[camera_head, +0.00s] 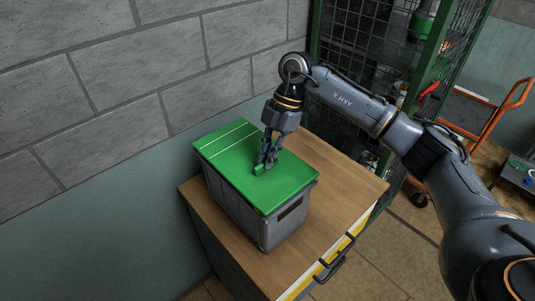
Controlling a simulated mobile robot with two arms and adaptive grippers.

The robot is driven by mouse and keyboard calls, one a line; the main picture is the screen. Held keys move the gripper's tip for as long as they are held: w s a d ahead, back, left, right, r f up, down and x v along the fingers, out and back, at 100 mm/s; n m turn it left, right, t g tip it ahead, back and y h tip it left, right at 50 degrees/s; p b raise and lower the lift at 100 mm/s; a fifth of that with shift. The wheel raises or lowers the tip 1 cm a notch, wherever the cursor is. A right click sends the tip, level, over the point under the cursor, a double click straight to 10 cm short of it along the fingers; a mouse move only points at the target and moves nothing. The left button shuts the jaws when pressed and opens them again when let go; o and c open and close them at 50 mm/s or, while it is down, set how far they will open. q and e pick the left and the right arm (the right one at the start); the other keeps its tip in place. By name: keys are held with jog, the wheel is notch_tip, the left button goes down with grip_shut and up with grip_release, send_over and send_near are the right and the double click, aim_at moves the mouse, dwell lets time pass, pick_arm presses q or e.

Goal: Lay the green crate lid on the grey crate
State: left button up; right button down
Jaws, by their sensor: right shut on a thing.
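The green crate lid (230,155) lies over the top of the grey crate (283,228), roughly lined up with it. A lip of the crate shows past the lid at the right corner, and I cannot tell whether the lid is fully seated. My right gripper (265,166) comes down from above and is shut on the small green handle in the middle of the lid. The crate stands upright on a wooden cabinet top (338,185). My left gripper is not in view.
A block wall (120,70) is close behind and left of the cabinet. A green mesh cage (360,40) stands behind my right arm. An orange trolley (505,105) is at the far right. The cabinet top is bare right of the crate.

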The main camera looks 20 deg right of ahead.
jog(key=c, duration=1.3)
grip_release()
jog(key=shift+r+p, duration=3.2)
jog(key=shift+r, duration=0.9)
jog(key=shift+f, duration=0.1)
